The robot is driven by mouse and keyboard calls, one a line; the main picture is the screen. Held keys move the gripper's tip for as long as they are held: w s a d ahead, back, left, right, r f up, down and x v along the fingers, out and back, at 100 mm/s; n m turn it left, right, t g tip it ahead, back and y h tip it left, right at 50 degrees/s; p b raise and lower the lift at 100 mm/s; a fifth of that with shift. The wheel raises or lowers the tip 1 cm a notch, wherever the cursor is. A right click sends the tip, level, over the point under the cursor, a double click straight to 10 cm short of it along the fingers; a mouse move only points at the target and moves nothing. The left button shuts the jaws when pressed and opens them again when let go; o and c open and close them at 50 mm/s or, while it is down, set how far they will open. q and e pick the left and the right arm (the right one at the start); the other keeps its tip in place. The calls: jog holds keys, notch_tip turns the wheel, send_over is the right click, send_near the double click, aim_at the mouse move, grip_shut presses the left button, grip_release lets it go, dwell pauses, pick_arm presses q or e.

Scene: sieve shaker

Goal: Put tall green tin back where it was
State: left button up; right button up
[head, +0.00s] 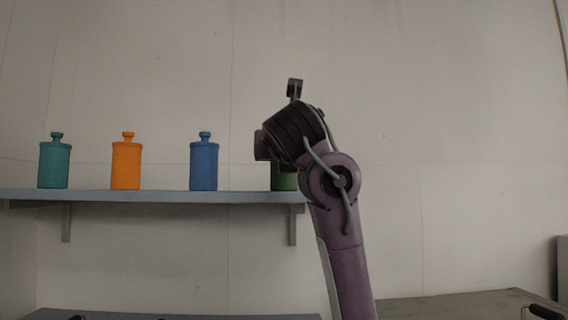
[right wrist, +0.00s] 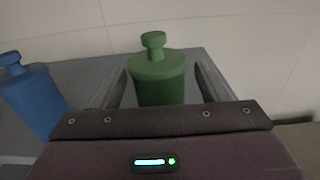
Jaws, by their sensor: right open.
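The tall green tin (right wrist: 159,78) stands upright on the shelf (head: 150,196). In the head view the green tin (head: 284,180) is at the shelf's right end, mostly hidden behind my right arm. In the right wrist view my right gripper (right wrist: 160,80) is open, with one finger on each side of the tin and visible gaps between them. The gripper's fingers are hidden in the head view. My left gripper does not show in either view.
A teal tin (head: 53,163), an orange tin (head: 126,164) and a blue tin (head: 204,164) stand spaced along the shelf. The blue tin (right wrist: 35,98) is left of my right gripper in the wrist view. A worktop (head: 450,303) lies below at right.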

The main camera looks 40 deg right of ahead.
jog(key=b+v, duration=0.3)
jog(key=v, duration=0.5)
jog(key=shift+a, duration=0.25)
jog(key=shift+s, duration=0.15)
